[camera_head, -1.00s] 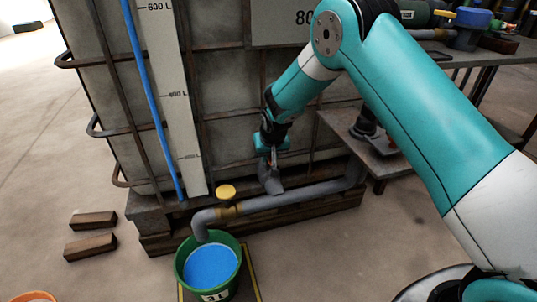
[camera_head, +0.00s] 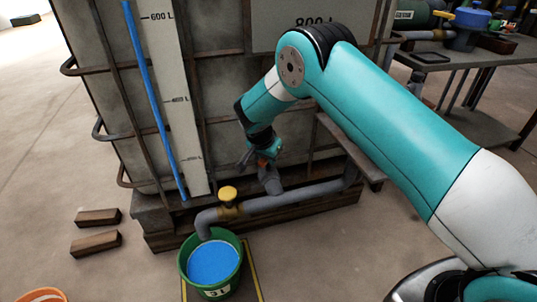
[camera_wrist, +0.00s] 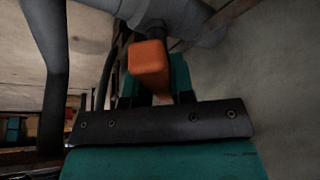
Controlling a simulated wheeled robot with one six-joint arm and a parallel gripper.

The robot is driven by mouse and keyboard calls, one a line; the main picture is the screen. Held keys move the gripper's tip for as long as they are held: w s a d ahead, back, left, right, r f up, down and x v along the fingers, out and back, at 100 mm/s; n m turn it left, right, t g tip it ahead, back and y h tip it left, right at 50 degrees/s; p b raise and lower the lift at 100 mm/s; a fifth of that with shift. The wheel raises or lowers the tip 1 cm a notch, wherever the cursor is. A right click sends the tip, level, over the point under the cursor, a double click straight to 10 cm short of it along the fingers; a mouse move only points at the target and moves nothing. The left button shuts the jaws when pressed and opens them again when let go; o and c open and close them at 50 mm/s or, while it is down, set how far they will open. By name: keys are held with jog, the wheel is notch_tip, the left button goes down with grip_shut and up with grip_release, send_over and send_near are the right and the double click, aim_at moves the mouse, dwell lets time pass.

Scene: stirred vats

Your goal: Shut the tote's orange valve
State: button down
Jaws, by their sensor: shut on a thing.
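The tote (camera_head: 225,95) is a big grey caged tank with a level scale and a blue sight tube (camera_head: 150,95). Its outlet is a grey fitting (camera_head: 269,180) low on the front, also at the top of the wrist view (camera_wrist: 185,18). The orange valve handle (camera_wrist: 150,62) stands out from that fitting; only a bit of orange shows in the head view. My gripper (camera_head: 262,160) is at the handle, shut on it.
A grey pipe (camera_head: 290,198) runs left from the outlet past a yellow-topped valve (camera_head: 228,193) to a green bucket (camera_head: 238,262) holding blue liquid. Two wooden blocks (camera_head: 97,217) lie on the floor at left. A table (camera_head: 470,70) stands at right.

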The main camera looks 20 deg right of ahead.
jog(key=m, duration=0.2)
jog(key=m+g, duration=0.1)
jog(key=m, duration=0.1)
jog(key=shift+f+m+g+h, duration=0.1)
jog(key=shift+m+g+h, duration=0.2)
jog(key=shift+h, duration=0.1)
jog(key=shift+m+g+b, duration=0.8)
jog(key=shift+m, duration=1.1)
jog(key=c, duration=1)
grip_release()
jog(key=p+v, duration=1.1)
jog(key=v, duration=0.6)
jog(key=shift+a+r, duration=0.2)
jog(key=shift+a, duration=0.1)
